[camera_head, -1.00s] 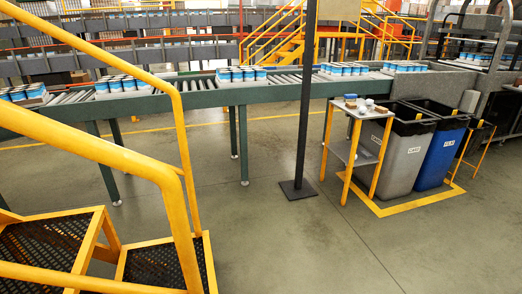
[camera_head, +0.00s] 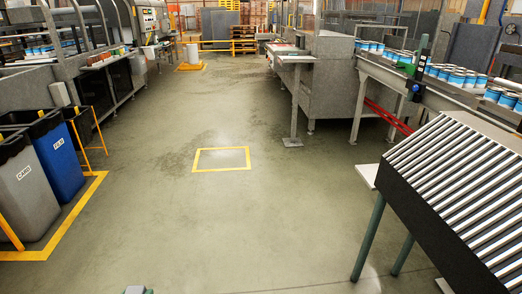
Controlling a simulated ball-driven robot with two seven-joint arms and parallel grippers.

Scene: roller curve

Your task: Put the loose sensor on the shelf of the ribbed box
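I cannot make out a loose sensor or a ribbed box with a shelf for certain. A green and black device (camera_head: 419,66) stands upright on the rail of the can conveyor at the right; I cannot tell whether it is a sensor or whether it is loose. A sloping section of metal rollers (camera_head: 465,185) with a dark side panel stands on green legs at the near right.
A grey bin (camera_head: 28,190) and a blue bin (camera_head: 60,158) stand at the left inside yellow floor tape. A yellow floor square (camera_head: 221,150) lies mid-aisle. Blue-and-white cans (camera_head: 457,78) stand on the conveyor (camera_head: 400,84) at right. The middle aisle is clear.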

